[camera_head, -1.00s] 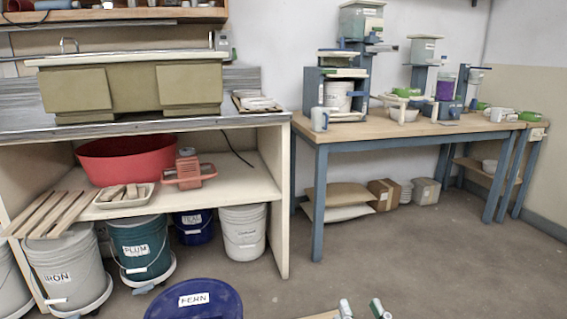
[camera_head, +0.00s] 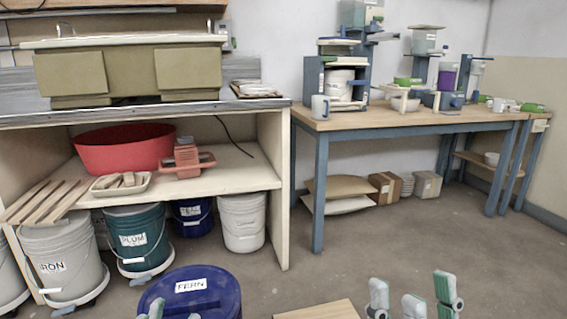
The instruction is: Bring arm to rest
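My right gripper (camera_head: 413,298) is at the bottom right of the head view, its pale fingertips pointing up and spread apart over the floor. It is open, with nothing seen between the fingers. Of my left gripper (camera_head: 157,312) only small pale tips show at the bottom edge, in front of the blue FERN bucket (camera_head: 222,283). Whether it is open or shut cannot be told. Most of both arms is out of view.
A wooden surface (camera_head: 318,311) lies at the bottom, left of my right gripper. The shelf unit (camera_head: 230,180) has buckets, including PLUM (camera_head: 137,243) and IRON (camera_head: 60,260), beneath it. A blue-legged worktable (camera_head: 400,124) stands behind. Floor between is clear.

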